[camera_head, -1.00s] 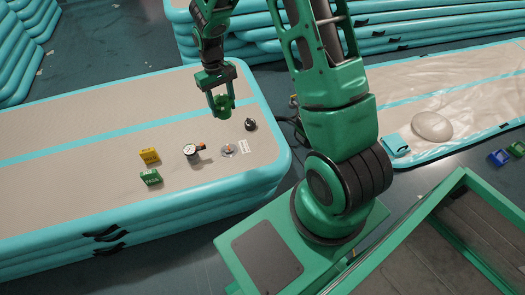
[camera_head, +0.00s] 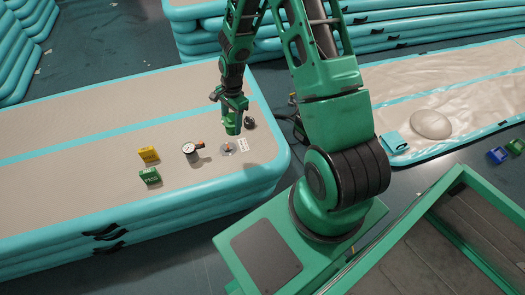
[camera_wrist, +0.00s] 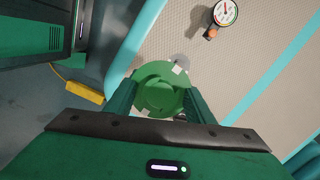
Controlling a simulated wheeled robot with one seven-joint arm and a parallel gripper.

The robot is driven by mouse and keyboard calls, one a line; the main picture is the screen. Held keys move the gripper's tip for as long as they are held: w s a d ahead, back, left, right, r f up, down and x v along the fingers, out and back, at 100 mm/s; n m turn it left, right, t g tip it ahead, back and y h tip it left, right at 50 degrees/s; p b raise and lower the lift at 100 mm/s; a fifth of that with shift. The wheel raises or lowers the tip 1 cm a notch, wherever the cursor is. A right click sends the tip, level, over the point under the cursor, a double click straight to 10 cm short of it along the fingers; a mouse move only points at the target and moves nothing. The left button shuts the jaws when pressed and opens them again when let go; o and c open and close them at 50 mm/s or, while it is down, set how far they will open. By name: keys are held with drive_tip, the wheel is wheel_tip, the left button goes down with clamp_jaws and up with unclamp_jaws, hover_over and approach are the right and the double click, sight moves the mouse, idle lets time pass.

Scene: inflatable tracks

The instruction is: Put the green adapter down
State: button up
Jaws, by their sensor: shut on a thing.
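The green adapter (camera_head: 233,127) is a round green piece held at the end of my arm. My gripper (camera_head: 232,117) is shut on it, over the right end of the inflatable track (camera_head: 80,124). In the wrist view the green adapter (camera_wrist: 158,88) shows as a round disc between the two fingers of my gripper (camera_wrist: 160,100). In the head view it hangs low, just behind a small clear disc with an orange-brown middle (camera_head: 228,148). I cannot tell whether the adapter touches the track.
A pressure gauge (camera_head: 190,149) stands left of the adapter; the wrist view shows it too (camera_wrist: 224,13). Yellow (camera_head: 149,154) and green (camera_head: 150,176) labelled blocks stand further left.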

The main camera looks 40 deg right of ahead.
drive_tip(key=s+d+f+m+t+h, duration=0.15)
drive_tip(key=f+m, duration=0.25)
drive_tip(key=m, duration=0.5)
drive_tip(key=s+f+m, duration=0.2)
drive_tip(key=f+m, duration=0.2)
drive_tip(key=m, duration=0.5)
drive_tip(key=d+f, duration=0.2)
drive_tip(key=d, duration=0.1)
drive_tip(key=d+f, duration=0.2)
drive_tip(key=d, duration=0.2)
drive_tip(key=d+f, duration=0.3)
drive_tip(key=d, duration=0.1)
drive_tip(key=shift+s+f, duration=0.1)
drive_tip(key=shift+f, duration=2)
drive_tip(key=o, duration=1)
drive_tip(key=shift+o, duration=0.3)
